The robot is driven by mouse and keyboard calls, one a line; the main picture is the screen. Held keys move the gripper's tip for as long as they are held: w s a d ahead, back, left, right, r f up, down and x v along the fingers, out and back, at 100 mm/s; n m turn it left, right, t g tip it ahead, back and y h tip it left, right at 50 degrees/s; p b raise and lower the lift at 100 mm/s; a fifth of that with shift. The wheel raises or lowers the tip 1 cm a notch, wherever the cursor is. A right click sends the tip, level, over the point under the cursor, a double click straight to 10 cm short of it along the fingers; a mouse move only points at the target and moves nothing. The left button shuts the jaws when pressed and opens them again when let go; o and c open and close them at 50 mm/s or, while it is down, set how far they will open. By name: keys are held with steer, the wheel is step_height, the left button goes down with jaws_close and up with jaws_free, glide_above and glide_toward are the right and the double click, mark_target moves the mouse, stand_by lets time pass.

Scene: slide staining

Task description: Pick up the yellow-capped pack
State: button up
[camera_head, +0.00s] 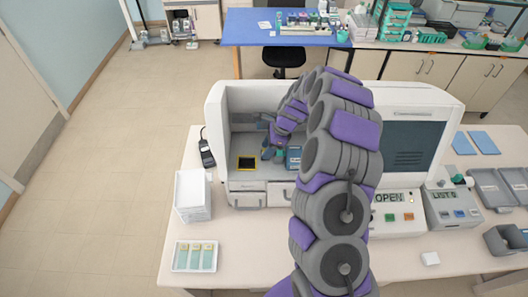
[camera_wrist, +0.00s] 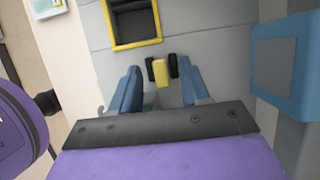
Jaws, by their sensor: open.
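The yellow-capped pack (camera_wrist: 160,72) shows in the wrist view as a small yellow block near the middle, on the grey floor of the machine's bay. A small dark piece flanks it on each side; I cannot tell what they belong to. My gripper (camera_wrist: 159,82) is open, with one blue finger left and one right of the yellow cap. I see no contact, and the height gap is unclear. In the head view my gripper (camera_head: 272,154) is inside the bay, and I cannot make out the pack there.
A yellow-framed dark opening (camera_wrist: 157,22) lies just beyond the pack, left of my gripper in the head view (camera_head: 246,170). A blue box (camera_wrist: 285,65) stands close on the right. The white machine's walls (camera_head: 215,125) enclose the bay. A slide tray (camera_head: 176,257) lies on the table.

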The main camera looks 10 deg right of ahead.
steer(key=shift+w+d+f, duration=0.1)
steer(key=shift+w+d, duration=0.1)
steer(key=shift+d, duration=0.35)
steer(key=shift+c, duration=0.4)
steer(key=shift+a, duration=0.8)
steer(key=c, duration=0.5)
steer(key=shift+s+a, duration=0.1)
steer(key=shift+a, duration=0.15)
steer(key=shift+c, duration=1.3)
steer(key=shift+d, duration=0.8)
jaws_close()
